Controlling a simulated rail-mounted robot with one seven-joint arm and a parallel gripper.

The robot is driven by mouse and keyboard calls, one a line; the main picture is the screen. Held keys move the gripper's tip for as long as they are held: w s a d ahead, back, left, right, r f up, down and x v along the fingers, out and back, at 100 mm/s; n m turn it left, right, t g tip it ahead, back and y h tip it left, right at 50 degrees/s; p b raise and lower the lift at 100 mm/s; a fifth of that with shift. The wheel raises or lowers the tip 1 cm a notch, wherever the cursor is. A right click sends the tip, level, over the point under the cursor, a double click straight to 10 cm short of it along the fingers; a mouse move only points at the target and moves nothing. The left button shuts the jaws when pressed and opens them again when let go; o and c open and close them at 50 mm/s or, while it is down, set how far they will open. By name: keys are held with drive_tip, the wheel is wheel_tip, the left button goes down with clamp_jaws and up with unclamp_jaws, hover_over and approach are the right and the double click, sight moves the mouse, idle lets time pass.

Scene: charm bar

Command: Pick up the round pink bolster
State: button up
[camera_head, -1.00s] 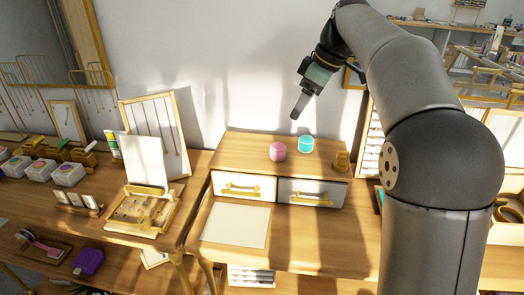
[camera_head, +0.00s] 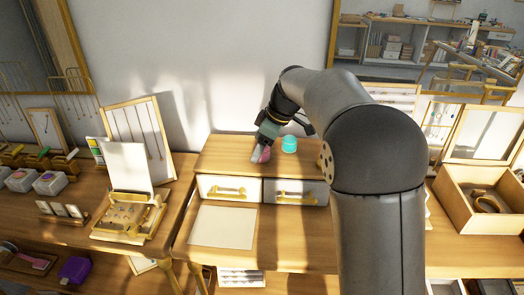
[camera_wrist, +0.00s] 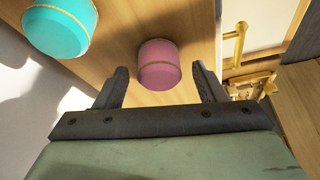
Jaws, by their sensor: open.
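The round pink bolster (camera_wrist: 159,66) is a short pink cylinder with a gold band, standing on the wooden top of the drawer unit. In the wrist view it sits between and just beyond the fingertips of my open gripper (camera_wrist: 160,82), with room on both sides. In the head view my gripper (camera_head: 259,152) is low over the drawer unit and hides much of the pink bolster (camera_head: 265,156). I cannot tell from the frames whether a finger touches it.
A turquoise bolster (camera_head: 289,144) stands close to the right of the pink one; in the wrist view the turquoise one (camera_wrist: 60,25) is at upper left. Two drawers with gold handles (camera_head: 295,196) are below. A pale mat (camera_head: 222,227) lies in front. The wall is close behind.

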drive_tip(key=shift+a+f, duration=0.1)
drive_tip(key=shift+f, duration=0.1)
drive_tip(key=c, duration=1)
drive_tip(key=shift+r, duration=0.1)
drive_tip(key=shift+c, duration=0.2)
